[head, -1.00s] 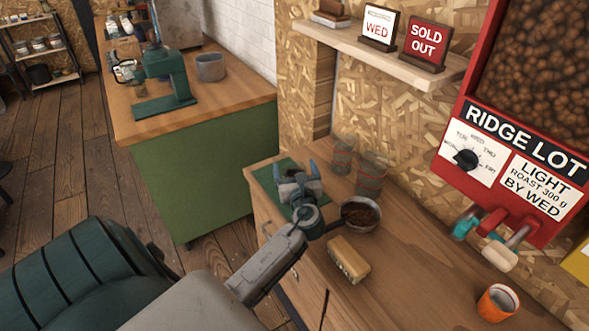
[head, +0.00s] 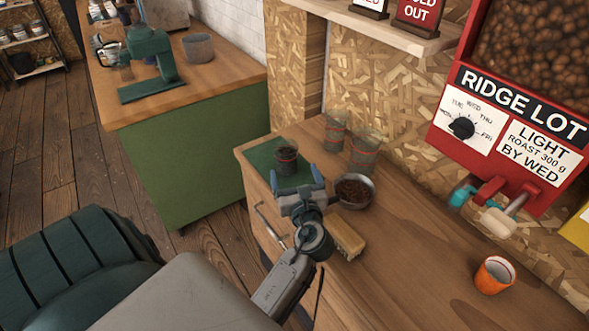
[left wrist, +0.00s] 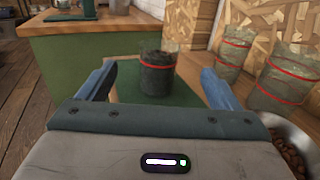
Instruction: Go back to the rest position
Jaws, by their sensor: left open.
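My left gripper (head: 297,180) is open and empty over the front of the wooden counter. Its blue fingers also show in the left wrist view (left wrist: 160,85), apart from each other with nothing between them. A dark-filled glass with a red band (head: 287,161) stands upright on a green mat (head: 262,159), just beyond the fingertips. The glass (left wrist: 157,74) and the mat (left wrist: 185,97) also show in the left wrist view. My right gripper is not in view.
A bowl of beans (head: 355,190) and a tan block-like brush (head: 347,237) sit close to the gripper's right. Two red-banded glasses (head: 335,130) (head: 364,152) stand behind. An orange cup (head: 494,275) is at right, below the red dispenser (head: 448,150). The counter's middle is bare.

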